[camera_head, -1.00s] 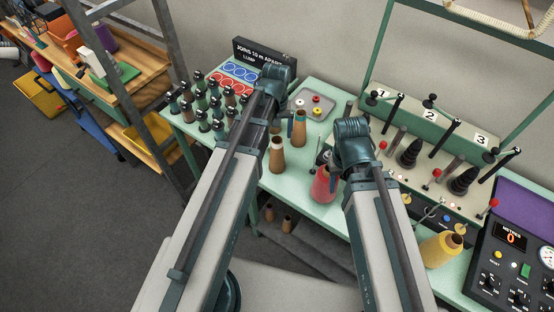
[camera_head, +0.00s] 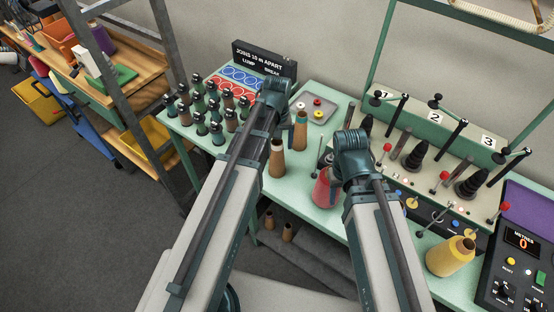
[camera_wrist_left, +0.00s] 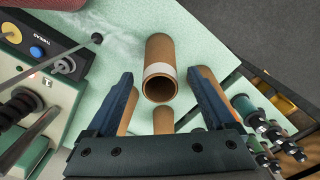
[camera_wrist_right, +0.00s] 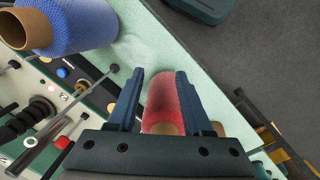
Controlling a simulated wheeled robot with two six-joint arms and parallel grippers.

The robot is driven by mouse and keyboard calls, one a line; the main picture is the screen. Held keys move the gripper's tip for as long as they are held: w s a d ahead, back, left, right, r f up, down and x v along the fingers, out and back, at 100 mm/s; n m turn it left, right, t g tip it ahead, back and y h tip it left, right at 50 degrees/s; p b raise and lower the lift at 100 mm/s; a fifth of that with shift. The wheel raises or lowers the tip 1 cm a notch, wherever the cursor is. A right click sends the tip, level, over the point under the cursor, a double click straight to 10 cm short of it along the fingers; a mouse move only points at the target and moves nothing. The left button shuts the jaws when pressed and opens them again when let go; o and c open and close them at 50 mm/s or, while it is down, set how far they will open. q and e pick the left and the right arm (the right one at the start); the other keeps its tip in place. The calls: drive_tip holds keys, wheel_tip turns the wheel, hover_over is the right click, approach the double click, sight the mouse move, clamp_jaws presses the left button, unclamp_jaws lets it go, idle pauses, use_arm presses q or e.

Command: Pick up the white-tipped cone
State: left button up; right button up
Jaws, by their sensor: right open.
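The white-tipped cone (camera_head: 277,160) is brown with a white band at its top and stands upright on the green table. In the left wrist view, the white-tipped cone (camera_wrist_left: 160,52) shows ahead of and between the spread fingers, its open end facing the camera. My left gripper (camera_wrist_left: 161,76) is open and empty; no contact shows. In the head view my left arm hides most of its fingers. My right gripper (camera_wrist_right: 158,74) is open, with a red cone (camera_wrist_right: 161,97) between and beyond its fingers. The red cone (camera_head: 322,190) is partly hidden by my right gripper in the head view.
A brown cone with a teal band (camera_head: 300,132) stands close by the white-tipped one. Several dark-topped bobbins (camera_head: 200,122) stand at left. A grey tray (camera_head: 322,103), a yellow cone (camera_head: 450,257) and the spindle panel (camera_head: 425,150) are also near. A blue cone (camera_wrist_right: 75,22) shows beside my right gripper.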

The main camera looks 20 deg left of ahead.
use_arm(q)
clamp_jaws()
idle(0.4)
